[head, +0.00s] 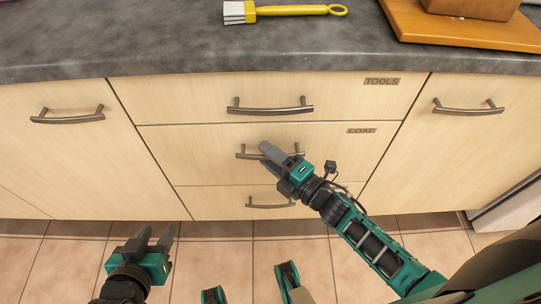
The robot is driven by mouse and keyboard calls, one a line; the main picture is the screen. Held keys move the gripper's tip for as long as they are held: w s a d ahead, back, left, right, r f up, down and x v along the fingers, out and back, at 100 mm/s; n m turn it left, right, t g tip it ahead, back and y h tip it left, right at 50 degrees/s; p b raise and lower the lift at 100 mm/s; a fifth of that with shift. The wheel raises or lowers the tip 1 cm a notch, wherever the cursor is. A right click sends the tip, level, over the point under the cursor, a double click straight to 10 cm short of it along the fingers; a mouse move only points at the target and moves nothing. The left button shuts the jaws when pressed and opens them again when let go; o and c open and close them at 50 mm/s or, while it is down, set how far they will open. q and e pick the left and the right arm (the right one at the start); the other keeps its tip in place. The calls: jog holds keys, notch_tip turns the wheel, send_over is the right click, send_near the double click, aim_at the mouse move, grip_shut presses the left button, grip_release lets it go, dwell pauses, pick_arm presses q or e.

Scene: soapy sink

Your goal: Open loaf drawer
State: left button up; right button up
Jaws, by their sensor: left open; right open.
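The loaf drawer (200,154) is the middle one of three stacked drawers and sits flush with the cabinet front. Its label (361,131) reads LOAF. Its metal bar handle (247,154) is partly hidden behind my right gripper. My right gripper (268,154) is open, with its fingertips at the middle of that handle; I cannot tell whether they touch it. My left gripper (156,236) is open and empty, low at the left over the floor, well away from the drawers.
Above is the drawer labelled TOOLS (365,97), with its own handle (270,106); below is another drawer (215,203). Cabinet doors flank them. The grey counter (160,40) carries a yellow brush (290,11) and a wooden board (450,33). Tiled floor (225,262) lies in front.

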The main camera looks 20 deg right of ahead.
jog(key=shift+c, duration=0.3)
pick_arm(q)
jog(key=shift+w+a, duration=0.1)
pick_arm(e)
grip_shut()
